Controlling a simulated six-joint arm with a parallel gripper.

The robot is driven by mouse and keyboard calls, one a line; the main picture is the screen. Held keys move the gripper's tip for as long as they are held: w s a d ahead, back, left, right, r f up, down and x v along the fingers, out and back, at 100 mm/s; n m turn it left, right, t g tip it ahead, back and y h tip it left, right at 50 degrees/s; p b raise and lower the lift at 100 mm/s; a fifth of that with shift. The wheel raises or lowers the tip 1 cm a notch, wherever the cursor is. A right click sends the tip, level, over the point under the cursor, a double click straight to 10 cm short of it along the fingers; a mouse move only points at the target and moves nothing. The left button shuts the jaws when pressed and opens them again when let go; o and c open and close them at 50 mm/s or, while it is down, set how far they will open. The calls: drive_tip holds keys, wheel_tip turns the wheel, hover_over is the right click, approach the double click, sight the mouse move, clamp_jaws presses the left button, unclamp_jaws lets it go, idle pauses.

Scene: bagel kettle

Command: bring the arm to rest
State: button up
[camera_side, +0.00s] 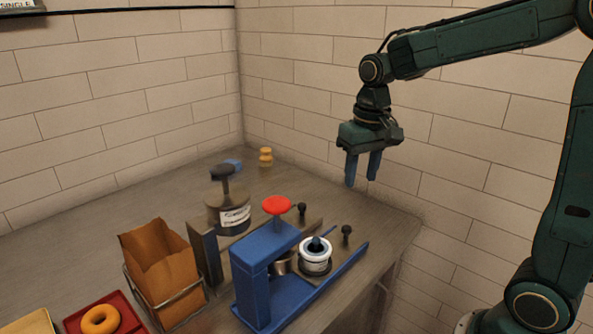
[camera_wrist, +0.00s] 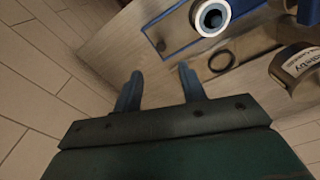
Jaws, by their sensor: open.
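My gripper (camera_side: 362,170) hangs in the air in the side view, above the back right part of the counter. Its two blue fingers point down, stand apart and hold nothing. In the wrist view the open fingers (camera_wrist: 158,78) show with bare counter and wall behind them. The gripper is clear of every object around it.
A brown paper bag (camera_side: 160,262) sits in a wire holder. A bagel (camera_side: 100,319) lies on a red tray. Tiled walls are behind.

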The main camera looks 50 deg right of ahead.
drive_tip(key=s+a+r+n+t, duration=0.1)
drive_tip(key=s+a+n+t, duration=0.1)
drive_tip(key=s, duration=0.6)
drive_tip(key=s+a+r+n+t, duration=0.2)
drive_tip(key=s+a, duration=0.1)
drive_tip(key=s, duration=0.6)
drive_tip(key=shift+t, duration=0.4)
drive_tip(key=shift+a, duration=0.1)
idle(0.7)
